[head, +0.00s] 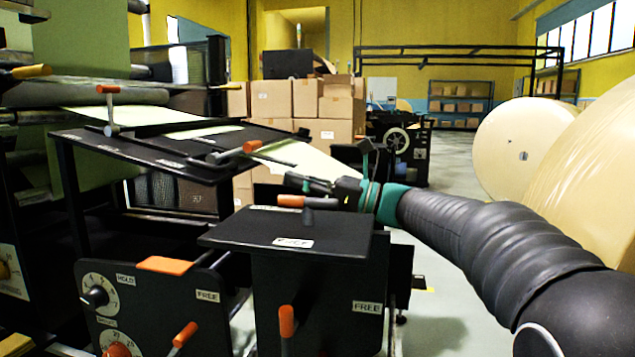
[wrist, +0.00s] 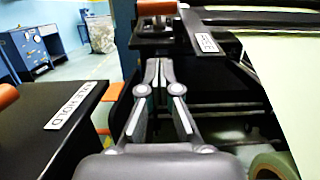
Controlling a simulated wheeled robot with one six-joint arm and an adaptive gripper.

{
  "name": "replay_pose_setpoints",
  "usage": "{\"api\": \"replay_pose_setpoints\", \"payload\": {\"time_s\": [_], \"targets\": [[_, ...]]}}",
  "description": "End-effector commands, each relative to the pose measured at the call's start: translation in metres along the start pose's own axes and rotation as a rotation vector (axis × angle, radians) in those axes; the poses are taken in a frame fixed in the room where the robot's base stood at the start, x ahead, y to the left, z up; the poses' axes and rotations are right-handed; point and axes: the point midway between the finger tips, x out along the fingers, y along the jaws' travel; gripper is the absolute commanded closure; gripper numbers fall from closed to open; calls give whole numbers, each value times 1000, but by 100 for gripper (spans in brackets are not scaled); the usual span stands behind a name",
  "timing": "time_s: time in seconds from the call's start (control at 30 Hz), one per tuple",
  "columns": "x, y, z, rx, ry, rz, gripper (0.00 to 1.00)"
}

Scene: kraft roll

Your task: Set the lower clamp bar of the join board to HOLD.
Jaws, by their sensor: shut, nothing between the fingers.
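The join board (head: 135,160) is a black sloping board at left centre in the head view, with pale sheet running over it. Its lower clamp bar (head: 226,156) lies across the lower end, with an orange handle (head: 252,146) leaning toward the right. The upper clamp bar's orange handle (head: 108,89) stands on an upright stem farther up. My gripper (head: 300,182) is shut and empty, just below and right of the lower handle. In the wrist view my gripper (wrist: 158,65) points at an orange handle (wrist: 157,7), with a small gap I cannot judge. A white label (wrist: 207,43) lies beside it, too blurred to read.
A black box top (head: 290,228) with an orange handle (head: 290,201) stands under my gripper. A HOLD label (wrist: 72,103) is on a black plate at left in the wrist view. Control panels with knobs stand in front. Large paper rolls (head: 515,145) stand at right.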

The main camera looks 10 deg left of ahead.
Motion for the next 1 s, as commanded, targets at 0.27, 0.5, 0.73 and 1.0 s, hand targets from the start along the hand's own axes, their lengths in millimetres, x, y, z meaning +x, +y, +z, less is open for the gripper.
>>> {"api": "replay_pose_setpoints", "payload": {"time_s": [0.27,0.5,0.73,1.0], "targets": [[45,0,14,-2,0,1,100],[59,0,27,-1,0,-1,100],[61,0,29,0,0,-1,100],[61,0,30,0,4,-1,100]]}}
